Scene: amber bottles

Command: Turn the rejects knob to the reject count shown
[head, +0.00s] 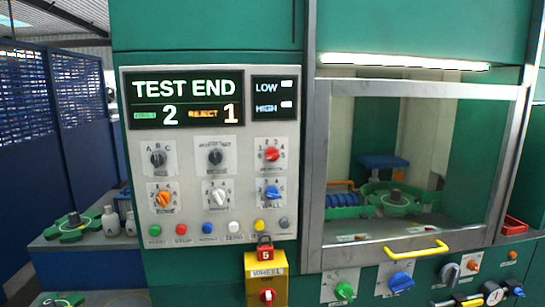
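A control panel (188,135) faces me on the green machine. Its display (187,100) reads "TEST END", with 2 beside a small green label and "REJECT" 1 in orange. Below are two rows of knobs: a dark one (158,159), a black one (215,157) and a red one (271,155) above; an orange one (163,199), a white one (219,197) and a blue one (272,193) below. Their captions are too small to read surely, so I cannot tell which is the rejects knob or its setting. Neither of my grippers is in view.
Coloured buttons (208,229) line the panel's lower edge. A yellow "WHEEL" box (266,285) with a red knob and a padlock (265,250) sits below. A glazed window (400,160) with a yellow handle (415,249) is at right. Bottles (110,222) stand at left.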

